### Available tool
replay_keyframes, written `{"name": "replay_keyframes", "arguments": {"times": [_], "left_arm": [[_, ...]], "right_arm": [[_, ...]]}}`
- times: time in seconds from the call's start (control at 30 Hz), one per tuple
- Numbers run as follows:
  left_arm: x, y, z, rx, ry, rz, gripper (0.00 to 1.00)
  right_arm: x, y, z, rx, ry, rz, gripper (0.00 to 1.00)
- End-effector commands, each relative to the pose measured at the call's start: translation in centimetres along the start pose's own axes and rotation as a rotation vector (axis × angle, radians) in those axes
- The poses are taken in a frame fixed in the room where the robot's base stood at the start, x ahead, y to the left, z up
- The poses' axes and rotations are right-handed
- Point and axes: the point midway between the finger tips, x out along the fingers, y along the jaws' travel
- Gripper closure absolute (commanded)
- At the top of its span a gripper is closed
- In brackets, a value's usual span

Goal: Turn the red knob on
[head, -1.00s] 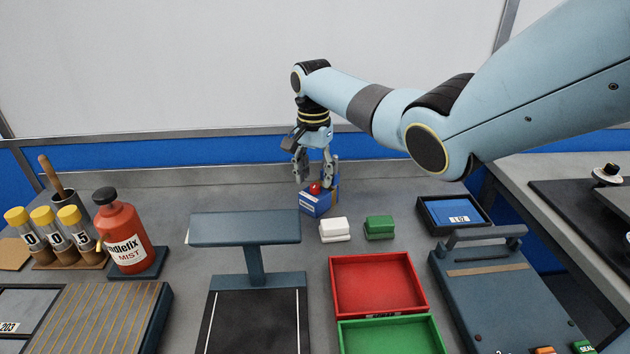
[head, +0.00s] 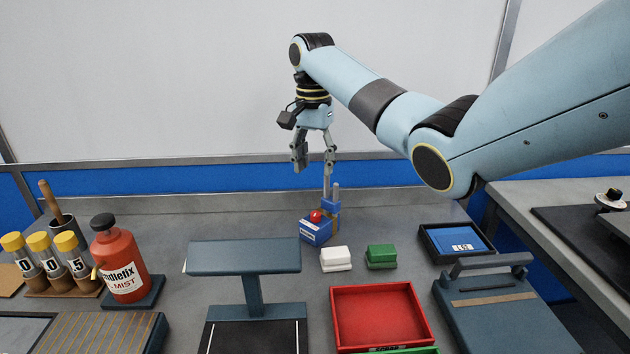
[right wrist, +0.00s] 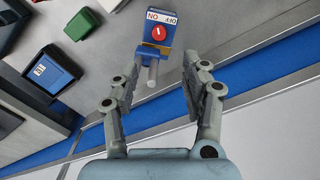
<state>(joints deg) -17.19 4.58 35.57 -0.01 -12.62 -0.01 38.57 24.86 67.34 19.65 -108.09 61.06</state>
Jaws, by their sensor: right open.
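The red knob (head: 316,215) sits on a small blue box (head: 316,232) at the back of the bench. In the right wrist view the knob (right wrist: 159,33) is a red disc with a short white mark, pointing roughly along the picture's vertical. The box's white label (right wrist: 161,16) reads "NO" and what looks like "440". My right gripper (head: 313,168) is open and empty, pointing down above the box, apart from the knob. My left gripper is not in view.
A white block (head: 336,258) and a green block (head: 381,256) stand close in front. A blue-grey T-shaped stand (head: 244,256), a red tray (head: 383,318) and a dark tray (head: 436,250) are nearby.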

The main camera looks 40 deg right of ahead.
Motion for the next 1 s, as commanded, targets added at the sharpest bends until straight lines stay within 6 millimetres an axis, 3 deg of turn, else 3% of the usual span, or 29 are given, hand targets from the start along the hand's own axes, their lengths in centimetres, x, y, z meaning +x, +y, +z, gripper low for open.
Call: {"name": "replay_keyframes", "arguments": {"times": [0.03,0.2,0.4,0.8,1.0], "left_arm": [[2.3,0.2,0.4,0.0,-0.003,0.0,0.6],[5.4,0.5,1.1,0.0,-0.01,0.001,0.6],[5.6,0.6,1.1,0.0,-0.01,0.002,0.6],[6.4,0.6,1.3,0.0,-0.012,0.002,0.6],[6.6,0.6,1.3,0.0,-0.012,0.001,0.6]], "right_arm": [[1.4,-0.1,-0.1,0.0,0.002,-0.001,0.53],[2.0,0.0,0.1,-0.002,0.0,0.001,0.53],[2.8,0.1,0.2,-0.003,-0.002,0.004,0.53],[10.3,0.1,0.2,-0.003,-0.002,0.004,0.53],[11.9,0.1,0.2,-0.003,-0.001,0.003,0.53]]}}
